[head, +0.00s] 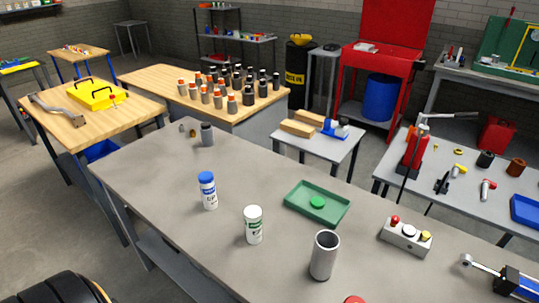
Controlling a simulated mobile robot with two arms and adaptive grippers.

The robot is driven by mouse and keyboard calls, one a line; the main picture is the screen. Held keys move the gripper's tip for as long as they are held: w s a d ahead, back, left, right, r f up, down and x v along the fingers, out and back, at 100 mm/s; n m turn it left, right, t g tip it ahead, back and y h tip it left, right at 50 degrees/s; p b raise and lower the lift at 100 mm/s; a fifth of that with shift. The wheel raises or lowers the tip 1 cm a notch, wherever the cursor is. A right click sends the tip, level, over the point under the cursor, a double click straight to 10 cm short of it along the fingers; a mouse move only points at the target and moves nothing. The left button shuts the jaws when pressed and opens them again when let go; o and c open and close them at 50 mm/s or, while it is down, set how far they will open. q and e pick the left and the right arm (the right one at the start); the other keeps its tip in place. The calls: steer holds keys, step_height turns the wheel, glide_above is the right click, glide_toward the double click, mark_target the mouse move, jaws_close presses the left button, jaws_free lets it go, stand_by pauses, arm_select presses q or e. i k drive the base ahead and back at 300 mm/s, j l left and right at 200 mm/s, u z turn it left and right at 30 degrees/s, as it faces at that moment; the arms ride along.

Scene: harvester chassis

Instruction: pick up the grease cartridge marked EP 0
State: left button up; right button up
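Two white cartridges stand upright on the large grey workbench (150,185). One is a blue-capped cartridge (208,192), left of centre. Neither of my grippers is in view.
A grey button box (406,237) sits further right. Small grey parts (207,135) stand at the bench's far end. The bench's left side is clear.

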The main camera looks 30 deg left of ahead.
mark_target(253, 214)
steer(key=u, duration=1.2)
